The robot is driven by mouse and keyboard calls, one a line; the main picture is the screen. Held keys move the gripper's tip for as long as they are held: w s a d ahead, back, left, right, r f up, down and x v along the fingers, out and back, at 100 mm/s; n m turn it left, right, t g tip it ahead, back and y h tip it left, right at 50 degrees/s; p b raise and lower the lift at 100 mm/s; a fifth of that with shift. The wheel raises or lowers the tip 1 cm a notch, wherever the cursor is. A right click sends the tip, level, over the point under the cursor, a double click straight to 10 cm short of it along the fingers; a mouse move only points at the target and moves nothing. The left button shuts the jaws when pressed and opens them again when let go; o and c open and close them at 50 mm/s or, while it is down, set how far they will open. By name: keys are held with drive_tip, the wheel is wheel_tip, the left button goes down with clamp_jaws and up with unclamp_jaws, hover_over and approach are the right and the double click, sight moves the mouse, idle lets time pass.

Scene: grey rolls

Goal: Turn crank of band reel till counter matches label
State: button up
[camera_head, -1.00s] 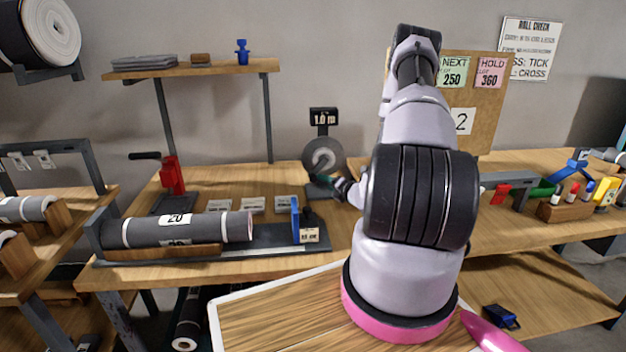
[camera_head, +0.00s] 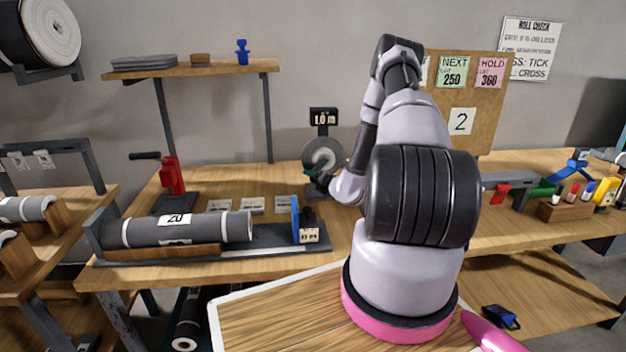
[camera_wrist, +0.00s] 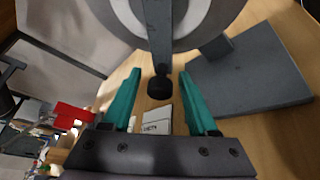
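The band reel (camera_head: 322,152) is a grey disc with a pale centre on a stand at the back of the bench. Its black counter (camera_head: 323,116) above appears to read 1.0 m. In the wrist view the reel (camera_wrist: 205,14) fills the top, with a grey crank arm (camera_wrist: 158,35) hanging down to a black knob (camera_wrist: 159,86). My gripper (camera_wrist: 160,82) is open, its green fingers either side of the knob with gaps visible. In the head view my gripper (camera_head: 318,176) is at the reel's lower front. A small label (camera_head: 309,235) stands by the grey roll; its text is unclear.
A grey roll marked 20 (camera_head: 175,229) lies in a cradle at the front left. A red clamp-like device (camera_head: 172,176) stands behind it. Several small cards (camera_head: 252,205) lie between roll and reel. The reel's flat grey base (camera_wrist: 250,85) is at right in the wrist view.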

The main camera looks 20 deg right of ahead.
clamp_jaws()
idle(1.2)
